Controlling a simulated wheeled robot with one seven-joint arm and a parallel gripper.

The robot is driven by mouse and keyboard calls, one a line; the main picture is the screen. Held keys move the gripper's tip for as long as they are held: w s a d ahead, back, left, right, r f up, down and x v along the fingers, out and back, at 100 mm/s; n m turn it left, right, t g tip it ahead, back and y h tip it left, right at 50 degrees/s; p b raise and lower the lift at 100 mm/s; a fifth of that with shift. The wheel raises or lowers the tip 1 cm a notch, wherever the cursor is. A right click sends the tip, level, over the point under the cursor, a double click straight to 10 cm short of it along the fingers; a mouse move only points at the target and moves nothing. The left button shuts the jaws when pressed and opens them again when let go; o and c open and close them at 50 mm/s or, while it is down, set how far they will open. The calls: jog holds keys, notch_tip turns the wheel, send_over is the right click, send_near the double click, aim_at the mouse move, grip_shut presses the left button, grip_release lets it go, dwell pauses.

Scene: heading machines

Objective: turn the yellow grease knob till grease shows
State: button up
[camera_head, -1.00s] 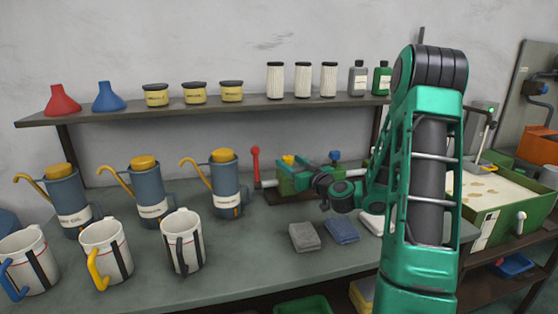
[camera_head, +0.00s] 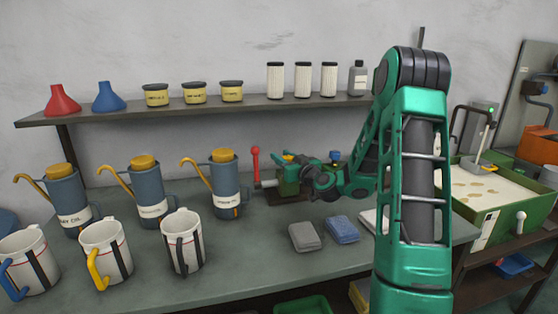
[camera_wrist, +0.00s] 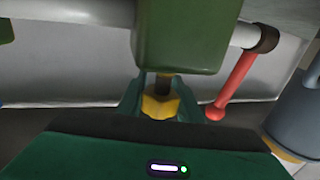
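The yellow grease knob (camera_wrist: 160,106) sits under a green block of the device (camera_wrist: 185,35) in the wrist view. My gripper (camera_wrist: 160,95) reaches toward it, with a green finger on each side of the knob. The fingers look apart, and I cannot see clear contact with the knob. In the head view my gripper (camera_head: 303,165) is at the small green device (camera_head: 288,184) on the bench, and my wrist hides part of it. No grease can be made out.
A red-knobbed lever (camera_head: 256,165) stands just left of the device and also shows in the wrist view (camera_wrist: 234,83). A blue oil can (camera_head: 226,178) is further left. Grey and blue pads (camera_head: 304,236) lie in front. A shelf (camera_head: 200,107) runs above.

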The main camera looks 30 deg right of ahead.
jog(key=shift+a, duration=0.1)
jog(key=shift+n+y, duration=0.3)
jog(key=shift+y, duration=0.2)
jog(key=n+y, duration=0.1)
jog(key=y, duration=0.1)
jog(key=a+n+g+y, duration=0.1)
jog(key=n+y, duration=0.1)
jog(key=y, duration=0.1)
jog(key=shift+s+n+y, duration=0.1)
jog(key=shift+n+y, duration=0.2)
jog(key=shift+s+a+n+g+y, duration=0.2)
jog(key=shift+n+g+y, duration=0.6)
jog(key=shift+y, duration=0.35)
jog(key=shift+s+a+n+g+y, duration=0.15)
jog(key=shift+n+g+y, duration=0.5)
jog(key=shift+n+y, duration=0.4)
jog(key=shift+s+a+n+g+y, duration=0.1)
jog(key=shift+a+n+g+y, duration=0.1)
jog(key=shift+n+g+y, duration=0.8)
jog(key=shift+y, duration=0.3)
jog(key=o, duration=1)
jog(key=shift+o, duration=0.2)
